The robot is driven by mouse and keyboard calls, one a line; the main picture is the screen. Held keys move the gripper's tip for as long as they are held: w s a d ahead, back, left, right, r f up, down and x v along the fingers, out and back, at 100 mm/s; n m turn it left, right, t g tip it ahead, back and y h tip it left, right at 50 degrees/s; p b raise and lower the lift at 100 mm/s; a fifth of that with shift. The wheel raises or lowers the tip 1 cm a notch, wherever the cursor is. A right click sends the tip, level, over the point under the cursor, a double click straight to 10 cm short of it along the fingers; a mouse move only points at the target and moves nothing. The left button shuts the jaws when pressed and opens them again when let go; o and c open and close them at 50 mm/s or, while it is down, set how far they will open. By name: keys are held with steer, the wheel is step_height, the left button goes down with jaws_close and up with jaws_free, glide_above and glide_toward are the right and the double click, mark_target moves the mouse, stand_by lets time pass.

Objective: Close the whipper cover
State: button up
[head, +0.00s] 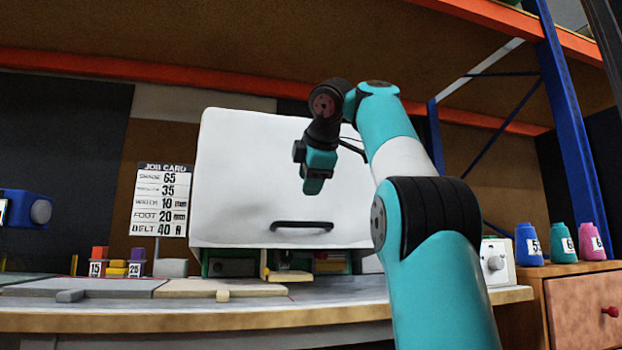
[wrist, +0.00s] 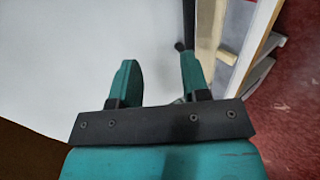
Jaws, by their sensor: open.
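The whipper cover (head: 240,165) is a large white panel with rounded top corners, standing upright behind the bench in the head view. A dark bar handle (head: 301,226) is fixed low on its face. Below its lower edge, green and yellow machine parts show through a gap. My gripper (head: 313,188) points down in front of the cover, above the handle. In the wrist view my gripper (wrist: 160,78) has two teal fingers apart with nothing between them. The white cover (wrist: 60,60) fills the left there, and a dark bar (wrist: 187,22), probably the handle, shows beyond the right finger.
The bench top (head: 130,315) runs below the cover, with a wooden board (head: 220,288) on it. A job card (head: 160,200) stands left of the cover. Coloured cones (head: 560,243) stand on a wooden cabinet (head: 585,310) at right. An orange shelf beam (head: 180,75) crosses above.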

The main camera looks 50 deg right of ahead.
steer(key=p+v, duration=1.3)
steer(key=v, duration=0.4)
steer(key=shift+s, duration=0.2)
steer(key=shift+a, duration=0.1)
